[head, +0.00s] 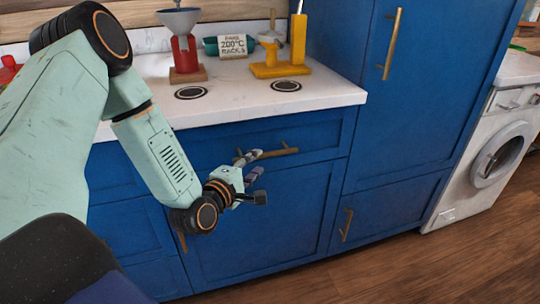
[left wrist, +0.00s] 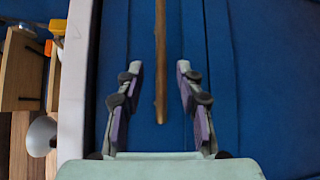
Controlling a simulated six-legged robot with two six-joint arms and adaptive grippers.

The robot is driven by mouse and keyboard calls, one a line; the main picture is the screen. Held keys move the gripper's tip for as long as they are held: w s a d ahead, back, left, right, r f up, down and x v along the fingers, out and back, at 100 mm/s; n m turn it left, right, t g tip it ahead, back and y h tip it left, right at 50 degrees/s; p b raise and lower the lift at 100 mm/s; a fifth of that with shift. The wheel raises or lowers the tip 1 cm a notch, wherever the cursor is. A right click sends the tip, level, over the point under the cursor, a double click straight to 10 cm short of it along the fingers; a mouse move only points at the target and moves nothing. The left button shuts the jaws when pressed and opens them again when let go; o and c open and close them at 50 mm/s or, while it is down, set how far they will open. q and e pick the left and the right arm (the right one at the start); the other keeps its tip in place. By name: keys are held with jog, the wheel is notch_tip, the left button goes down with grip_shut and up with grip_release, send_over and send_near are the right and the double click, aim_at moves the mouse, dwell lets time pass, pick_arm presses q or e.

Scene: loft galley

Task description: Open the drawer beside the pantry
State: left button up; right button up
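The blue drawer (head: 322,134) sits under the white counter, left of the tall blue pantry cabinet (head: 435,100). Its front looks flush and shut. A brass bar handle (head: 278,152) runs across it; the handle also shows in the left wrist view (left wrist: 160,40). My left gripper (head: 256,164) is at the left part of the handle. In the left wrist view its two fingers (left wrist: 159,72) are apart, with the handle's end lying between them in the picture. Neither finger visibly presses on the bar. The fingers hide part of the handle in the head view. My right gripper is not in view.
A lower door handle (head: 346,225) is at right. A white washer (head: 490,160) stands beyond. Wooden floor (head: 430,270) is clear.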

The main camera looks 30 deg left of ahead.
aim_at(267, 156)
pick_arm(q)
jog(key=w, duration=0.2)
jog(key=w+b, duration=0.1)
jog(key=w+f, duration=0.1)
jog(key=w, duration=0.1)
jog(key=shift+w+d, duration=0.15)
jog(key=shift+w, duration=0.2)
jog(key=shift+w+a+b, duration=0.2)
jog(key=shift+w+b, duration=0.2)
jog(key=shift+w, duration=0.15)
jog(key=shift+d, duration=0.15)
jog(key=shift+c, duration=0.5)
jog(key=c, duration=0.3)
grip_shut()
